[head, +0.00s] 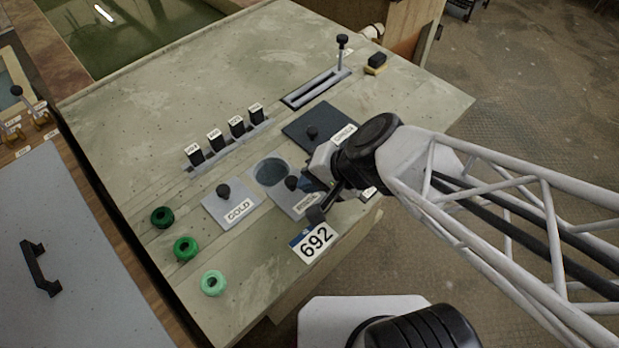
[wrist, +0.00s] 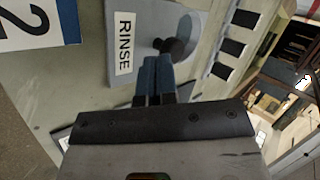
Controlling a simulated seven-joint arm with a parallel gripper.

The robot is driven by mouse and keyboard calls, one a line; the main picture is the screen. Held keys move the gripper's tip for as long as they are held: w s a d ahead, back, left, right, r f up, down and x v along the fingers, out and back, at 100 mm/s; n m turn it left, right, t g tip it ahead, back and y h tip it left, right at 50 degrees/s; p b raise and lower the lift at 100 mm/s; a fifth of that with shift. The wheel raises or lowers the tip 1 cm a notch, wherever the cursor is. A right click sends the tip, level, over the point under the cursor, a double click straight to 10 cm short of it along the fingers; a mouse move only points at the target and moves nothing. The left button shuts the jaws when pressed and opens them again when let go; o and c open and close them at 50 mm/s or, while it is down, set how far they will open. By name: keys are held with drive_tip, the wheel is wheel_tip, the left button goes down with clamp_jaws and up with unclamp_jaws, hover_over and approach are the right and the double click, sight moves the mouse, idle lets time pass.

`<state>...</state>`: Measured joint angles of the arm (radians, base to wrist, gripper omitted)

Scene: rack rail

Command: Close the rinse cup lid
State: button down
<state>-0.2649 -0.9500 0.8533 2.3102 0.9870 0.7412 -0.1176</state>
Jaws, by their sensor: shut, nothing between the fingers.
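The rinse cup lid (head: 303,199) is a grey plate with a black knob and a RINSE label. In the head view it lies toward the front edge of the bench, beside the round, dark rinse cup opening (head: 271,172), which is uncovered. My gripper (head: 310,183) is low over the lid, beside its knob, and partly hides the lid. In the wrist view the lid (wrist: 133,18) and its knob (wrist: 177,47) show just beyond my gripper (wrist: 154,62). The blue fingers are together and empty, close to the knob; I cannot tell whether they touch it.
The GOLD lid (head: 232,207) lies left of the rinse cup, and a dark lid (head: 318,128) lies behind it. Black labelled switches (head: 225,137), a slotted lever (head: 342,60) and green rings (head: 186,248) surround them. A 692 plate (head: 314,241) is at the front edge.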

sight(298, 173)
drive_tip(key=shift+w+a, duration=3)
drive_tip(key=shift+w, duration=0.05)
drive_tip(key=shift+s+d+r, duration=0.15)
drive_tip(key=shift+s+d, duration=0.05)
drive_tip(key=shift+d, duration=0.4)
drive_tip(key=shift+s+d+r, duration=0.1)
drive_tip(key=shift+s+d, duration=0.1)
drive_tip(key=shift+d, duration=0.45)
drive_tip(key=shift+s+d+r, duration=0.15)
drive_tip(key=shift+s+d, duration=0.05)
drive_tip(key=shift+d, duration=0.4)
drive_tip(key=v, duration=1)
drive_tip(key=shift+d, duration=0.1)
